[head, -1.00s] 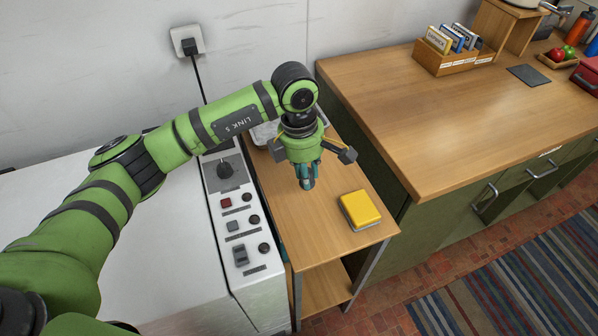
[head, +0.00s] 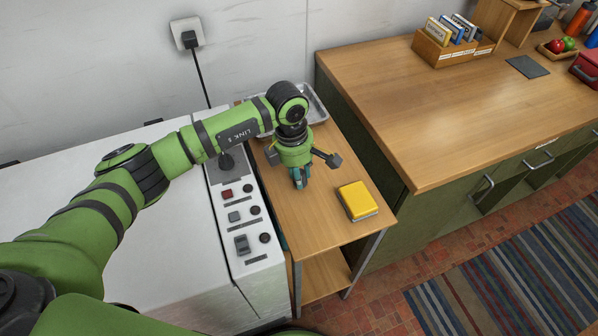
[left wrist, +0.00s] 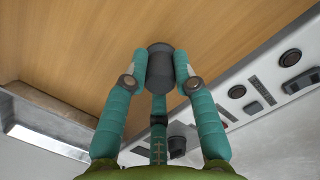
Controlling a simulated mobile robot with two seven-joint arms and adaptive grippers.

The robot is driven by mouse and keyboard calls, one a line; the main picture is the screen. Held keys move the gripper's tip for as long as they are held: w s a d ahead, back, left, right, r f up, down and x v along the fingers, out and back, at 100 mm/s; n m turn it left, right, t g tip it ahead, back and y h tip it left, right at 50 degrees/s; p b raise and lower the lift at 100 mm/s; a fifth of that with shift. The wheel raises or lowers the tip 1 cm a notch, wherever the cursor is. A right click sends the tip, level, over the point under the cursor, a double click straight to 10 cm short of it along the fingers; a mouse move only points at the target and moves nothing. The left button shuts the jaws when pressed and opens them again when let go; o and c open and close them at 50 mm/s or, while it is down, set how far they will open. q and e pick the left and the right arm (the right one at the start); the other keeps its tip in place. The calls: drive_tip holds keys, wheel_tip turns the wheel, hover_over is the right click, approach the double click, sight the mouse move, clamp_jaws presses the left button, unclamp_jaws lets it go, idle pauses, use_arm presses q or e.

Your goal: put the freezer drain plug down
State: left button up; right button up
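My left gripper (head: 299,179) points down over the small wooden side table (head: 335,232). In the left wrist view its teal fingers (left wrist: 160,68) close on both sides of a dark grey, round-ended plug (left wrist: 160,62), the freezer drain plug. A third finger lies behind it. In the head view the fingers hide the plug. I cannot tell whether the plug touches the wood below. My right gripper is not in view.
A yellow sponge-like block (head: 358,200) lies on the table's front right. A metal tray (head: 317,108) is at its back. The white freezer (head: 130,215) with its control panel (head: 240,215) stands left, a higher wooden counter (head: 430,120) right. Bare wood surrounds the gripper.

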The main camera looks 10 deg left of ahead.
sight(294, 181)
use_arm(q)
drive_tip(key=shift+o, duration=0.8)
drive_tip(key=shift+r, duration=0.2)
wheel_tip(294, 181, up, 12)
drive_tip(key=a+b, duration=0.1)
drive_tip(key=b, duration=0.2)
drive_tip(key=shift+a+b, duration=0.15)
drive_tip(key=shift+b, duration=0.25)
